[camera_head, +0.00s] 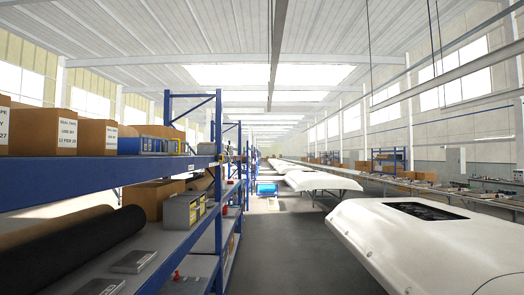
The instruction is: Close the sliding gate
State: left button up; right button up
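I cannot make out a sliding gate in the head view. Neither of my grippers shows in this view, and no part of my arms can be seen. A blue rack (105,170) fills the left side, and an open aisle (285,250) runs away from me to its right.
Cardboard boxes (42,131) stand on the rack's upper shelf. A dark roll (75,245) and a yellow-grey bin (183,210) are below. A large white shell (425,245) with a dark opening borders the aisle on the right. The grey floor between looks clear nearby.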

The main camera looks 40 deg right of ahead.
aim_at(169, 144)
jog(key=z, duration=0.55)
jog(key=u, duration=0.55)
jog(key=i+l+u, duration=0.25)
jog(key=l, duration=0.2)
jog(key=i+l+u, duration=0.2)
jog(key=l, duration=0.3)
jog(key=l+u, duration=0.25)
jog(key=l, duration=0.2)
jog(key=i+l+u, duration=0.1)
jog(key=l+u, duration=0.15)
jog(key=l, duration=0.3)
